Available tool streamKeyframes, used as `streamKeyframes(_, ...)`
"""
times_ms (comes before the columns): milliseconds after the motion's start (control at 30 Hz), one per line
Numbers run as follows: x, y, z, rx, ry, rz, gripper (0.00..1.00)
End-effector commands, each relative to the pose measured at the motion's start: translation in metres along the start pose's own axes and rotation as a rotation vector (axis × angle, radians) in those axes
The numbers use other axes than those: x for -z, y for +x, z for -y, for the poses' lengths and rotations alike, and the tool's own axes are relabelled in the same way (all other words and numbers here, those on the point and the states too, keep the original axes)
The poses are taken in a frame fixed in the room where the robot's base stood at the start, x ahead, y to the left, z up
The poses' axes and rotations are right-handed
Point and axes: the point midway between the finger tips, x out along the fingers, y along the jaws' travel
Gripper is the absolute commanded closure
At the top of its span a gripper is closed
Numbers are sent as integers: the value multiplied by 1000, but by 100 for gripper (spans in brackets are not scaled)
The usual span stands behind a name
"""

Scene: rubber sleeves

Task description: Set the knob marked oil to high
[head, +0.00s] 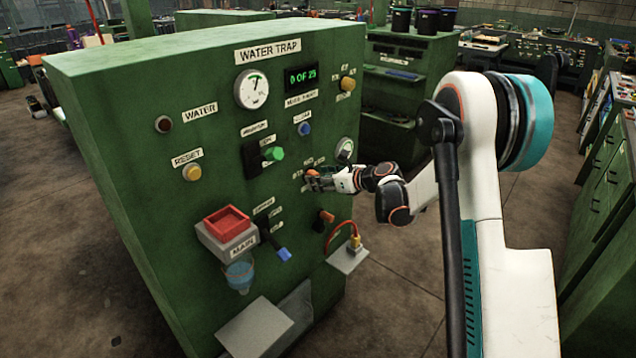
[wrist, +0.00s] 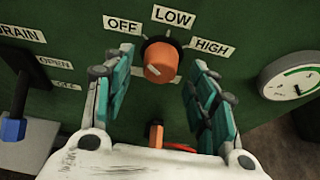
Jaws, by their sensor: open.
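An orange knob (wrist: 160,62) on a dark base sits on the green panel, with the labels OFF, LOW and HIGH in an arc above it. A short pale mark shows on the knob's face; I cannot tell for sure which label it selects. No oil marking is readable. My gripper (wrist: 161,70) is open, one finger to each side of the knob, with visible gaps. In the head view my gripper (head: 317,180) reaches the panel from the right at this knob (head: 311,173), partly covering it and its labels.
The panel is on a green cabinet (head: 130,160) marked WATER TRAP. A gauge (head: 344,149) is close on the right. A green knob (head: 274,154) is up left. Below are an orange-tipped lever (head: 326,216), a red hose (head: 340,230) and a blue-handled lever (head: 284,254).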

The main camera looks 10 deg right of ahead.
Motion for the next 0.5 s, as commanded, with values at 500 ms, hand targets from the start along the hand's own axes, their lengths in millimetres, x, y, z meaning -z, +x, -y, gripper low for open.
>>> streamKeyframes(500, -1, 16, 0, 0, 0, 1, 52)
